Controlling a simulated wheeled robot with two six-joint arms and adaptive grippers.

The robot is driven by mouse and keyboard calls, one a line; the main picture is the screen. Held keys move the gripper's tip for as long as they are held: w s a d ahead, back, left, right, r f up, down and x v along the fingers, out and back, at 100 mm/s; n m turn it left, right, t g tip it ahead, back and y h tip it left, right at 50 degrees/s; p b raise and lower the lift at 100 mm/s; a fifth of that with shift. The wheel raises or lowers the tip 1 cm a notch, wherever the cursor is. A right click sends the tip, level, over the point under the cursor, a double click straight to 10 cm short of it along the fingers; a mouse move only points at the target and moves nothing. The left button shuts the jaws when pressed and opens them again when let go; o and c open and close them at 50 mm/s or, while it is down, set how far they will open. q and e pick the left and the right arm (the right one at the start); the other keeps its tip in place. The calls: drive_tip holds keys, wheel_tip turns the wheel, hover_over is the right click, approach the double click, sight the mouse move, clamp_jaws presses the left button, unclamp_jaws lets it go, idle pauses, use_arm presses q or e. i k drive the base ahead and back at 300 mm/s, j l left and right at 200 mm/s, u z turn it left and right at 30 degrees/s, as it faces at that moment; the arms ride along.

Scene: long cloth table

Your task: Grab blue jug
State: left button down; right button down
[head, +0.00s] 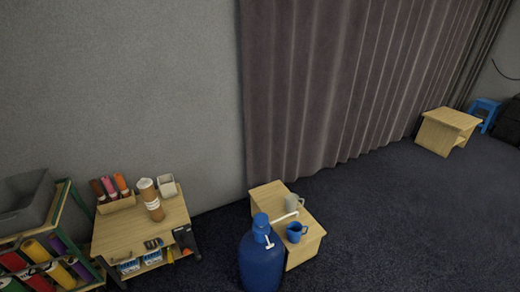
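A large blue jug (261,266) with a blue pump top and a white spout stands at the bottom middle of the head view, in front of a small wooden table (267,197). Its lower end is cut off by the picture edge. The spout reaches over the tabletop. A small blue mug (295,233) stands on this table to the right of the jug, and a pale grey mug (292,202) stands behind the spout. Neither of my grippers is in view.
At left stand a wooden table (118,232) with bottles and cups, and a rack (72,200) with a grey bin (27,199). A wooden stand (446,132) and blue stool (484,110) are at far right. The dark carpet (400,225) on the right is clear.

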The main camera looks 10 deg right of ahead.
sight(294, 238)
drive_tip(key=i+l, duration=0.2)
drive_tip(key=i, duration=0.2)
drive_tip(key=i+l, duration=0.15)
drive_tip(key=i, duration=0.3)
drive_tip(key=i+l, duration=0.2)
drive_tip(key=i, duration=0.2)
